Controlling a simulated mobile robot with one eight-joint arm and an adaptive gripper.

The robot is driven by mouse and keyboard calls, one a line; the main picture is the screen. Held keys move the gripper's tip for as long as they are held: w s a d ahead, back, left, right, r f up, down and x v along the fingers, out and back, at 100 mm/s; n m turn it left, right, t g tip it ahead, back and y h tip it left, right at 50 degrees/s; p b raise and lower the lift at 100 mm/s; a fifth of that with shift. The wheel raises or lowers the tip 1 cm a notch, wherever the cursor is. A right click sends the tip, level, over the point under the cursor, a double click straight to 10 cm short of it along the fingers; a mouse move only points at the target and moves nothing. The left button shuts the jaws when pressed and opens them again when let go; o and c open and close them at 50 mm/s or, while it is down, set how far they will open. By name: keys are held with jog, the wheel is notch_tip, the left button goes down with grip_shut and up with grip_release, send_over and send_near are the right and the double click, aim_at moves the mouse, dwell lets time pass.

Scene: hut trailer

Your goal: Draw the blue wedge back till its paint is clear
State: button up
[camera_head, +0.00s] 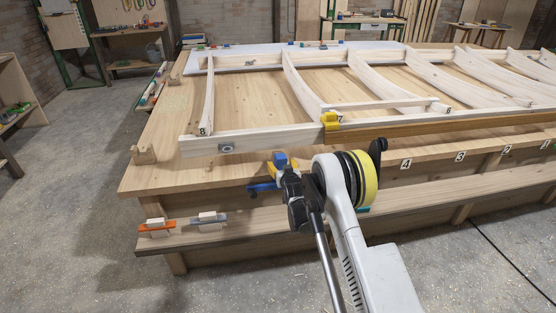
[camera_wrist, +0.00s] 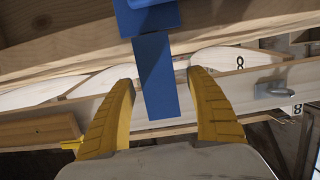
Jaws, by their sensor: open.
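A long blue piece, which I take for the blue wedge (camera_wrist: 156,95), runs down between my gripper's fingers in the wrist view. Its upper end meets a wider blue block (camera_wrist: 146,18) with a pale patch at the top edge. My gripper (camera_wrist: 163,76) is open, one yellow finger on each side of the blue piece, with gaps visible on both sides. In the head view my gripper (camera_head: 272,169) is at the bench's front edge, with blue parts (camera_head: 262,187) around it. I cannot tell there which part is the wedge. Where its paint ends is unclear.
The wooden bench (camera_head: 160,178) carries a pale ribbed frame (camera_head: 255,137) with a yellow block (camera_head: 330,121) and a metal fitting (camera_head: 227,148). Orange (camera_head: 157,227) and grey (camera_head: 207,218) tools lie on the lower ledge.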

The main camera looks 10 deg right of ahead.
jog(key=shift+r+v, duration=0.2)
jog(key=shift+v, duration=1.05)
jog(key=shift+r+v, duration=0.2)
jog(key=shift+v, duration=1.1)
jog(key=shift+r+v, duration=0.2)
jog(key=shift+v, duration=1.05)
jog(key=shift+w, duration=0.2)
jog(key=shift+r, duration=0.25)
jog(key=s+r+g, duration=0.4)
jog(key=s+r, duration=1.4)
jog(key=r, duration=0.3)
jog(key=s+f+g, duration=0.1)
jog(key=s+g, duration=0.3)
jog(key=s, duration=2.5)
jog(key=shift+s+f, duration=0.35)
jog(key=shift+s, duration=0.05)
